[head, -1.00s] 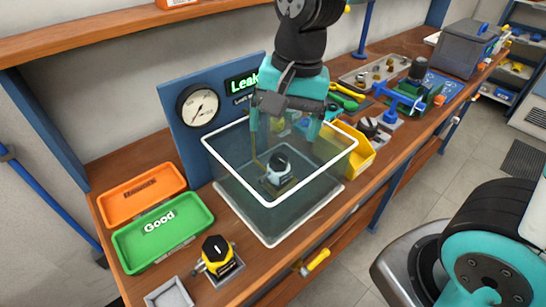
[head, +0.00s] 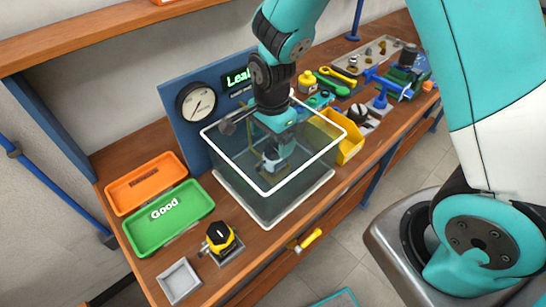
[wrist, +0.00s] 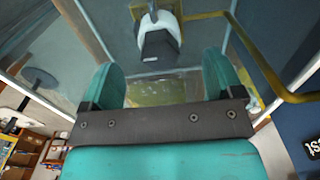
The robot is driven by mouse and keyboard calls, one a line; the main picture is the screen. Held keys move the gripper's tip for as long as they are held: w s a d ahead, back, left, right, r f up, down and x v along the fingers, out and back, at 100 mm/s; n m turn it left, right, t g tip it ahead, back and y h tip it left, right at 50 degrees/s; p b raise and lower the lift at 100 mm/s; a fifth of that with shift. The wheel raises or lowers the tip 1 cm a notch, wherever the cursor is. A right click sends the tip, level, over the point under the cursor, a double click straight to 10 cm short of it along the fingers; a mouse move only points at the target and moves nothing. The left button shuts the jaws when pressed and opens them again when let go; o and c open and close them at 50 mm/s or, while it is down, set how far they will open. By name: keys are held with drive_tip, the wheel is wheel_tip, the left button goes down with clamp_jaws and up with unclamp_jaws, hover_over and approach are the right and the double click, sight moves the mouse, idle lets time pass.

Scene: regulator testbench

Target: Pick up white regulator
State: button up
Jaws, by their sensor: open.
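The white regulator (head: 269,161) with its dark cap is inside the clear, white-rimmed tank (head: 238,169). My gripper (head: 278,148) reaches down into the tank from above, close to the regulator, and partly hides it in the head view. In the wrist view the white regulator (wrist: 158,28) with its black cap (wrist: 159,45) is at the top centre, just beyond my two spread teal fingers (wrist: 161,66). The fingers are open with nothing between them. I cannot tell whether they touch the regulator.
A yellow-brown bent tube (wrist: 255,60) runs beside the regulator. The tank walls surround my gripper closely. A gauge panel (head: 197,103) stands behind. Green (head: 193,228) and orange (head: 180,167) trays lie left, and a yellow regulator (head: 219,235) stands in front.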

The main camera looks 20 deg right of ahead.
sight(272, 148)
drive_tip(key=shift+f+p, duration=0.95)
drive_tip(key=shift+f, duration=1.85)
drive_tip(key=c, duration=1.3)
drive_tip(key=shift+c, duration=0.8)
drive_tip(key=shift+r, duration=0.15)
